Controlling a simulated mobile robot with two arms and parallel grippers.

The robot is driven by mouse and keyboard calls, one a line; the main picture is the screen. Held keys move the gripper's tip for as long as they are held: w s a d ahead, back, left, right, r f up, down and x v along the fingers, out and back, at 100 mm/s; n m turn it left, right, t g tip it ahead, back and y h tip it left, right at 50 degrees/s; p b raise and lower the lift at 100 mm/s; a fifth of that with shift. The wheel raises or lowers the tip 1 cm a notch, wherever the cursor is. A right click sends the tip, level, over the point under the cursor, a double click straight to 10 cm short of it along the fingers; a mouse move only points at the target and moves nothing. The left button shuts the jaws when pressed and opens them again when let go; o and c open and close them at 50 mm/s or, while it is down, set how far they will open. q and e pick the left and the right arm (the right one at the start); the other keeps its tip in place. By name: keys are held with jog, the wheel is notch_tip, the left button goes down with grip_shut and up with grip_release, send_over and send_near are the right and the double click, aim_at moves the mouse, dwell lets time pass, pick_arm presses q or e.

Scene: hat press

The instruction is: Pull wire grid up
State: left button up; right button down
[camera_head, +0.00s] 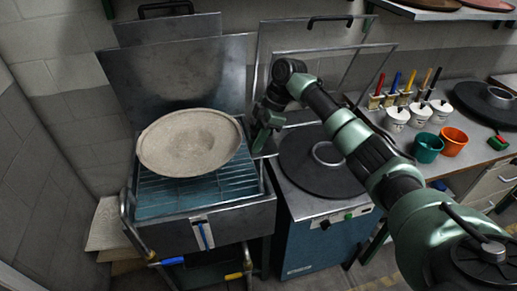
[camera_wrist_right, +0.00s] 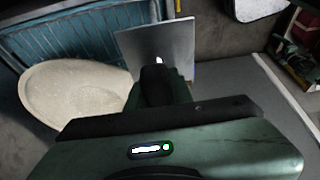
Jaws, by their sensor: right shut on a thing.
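The blue wire grid (camera_head: 225,180) lies in the open metal basin (camera_head: 232,222) at the left. It also shows in the right wrist view (camera_wrist_right: 62,35). A beige, wide-brimmed hat (camera_head: 190,145) rests above the grid and covers much of it; the right wrist view shows it too (camera_wrist_right: 75,95). My right gripper (camera_head: 262,137) is at the right side of the basin, beside the hat's brim. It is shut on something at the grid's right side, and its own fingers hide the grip. A grey plate (camera_wrist_right: 152,42) stands just past its fingers. My left gripper is out of view.
A raised metal lid (camera_head: 165,80) stands behind the basin. To the right is a blue press with a round dark plate (camera_head: 300,170). Brushes, white cups, a teal cup (camera_head: 428,148) and an orange cup (camera_head: 453,141) stand on the right bench.

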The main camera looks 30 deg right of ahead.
jog(key=shift+r, duration=0.8)
jog(key=shift+w+r+p, duration=0.1)
jog(key=shift+r+p, duration=0.05)
jog(key=shift+p, duration=0.15)
jog(key=c, duration=1.2)
grip_release()
jog(key=shift+c, duration=0.2)
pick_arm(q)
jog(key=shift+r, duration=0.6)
pick_arm(e)
jog(key=shift+d+r, duration=0.1)
jog(key=b+v, duration=0.2)
jog(key=v, duration=0.4)
jog(key=shift+d+r+b, duration=0.1)
jog(key=shift+r+b, duration=0.1)
jog(key=shift+b, duration=0.1)
jog(key=shift+d+r, duration=0.2)
jog(key=shift+r, duration=0.35)
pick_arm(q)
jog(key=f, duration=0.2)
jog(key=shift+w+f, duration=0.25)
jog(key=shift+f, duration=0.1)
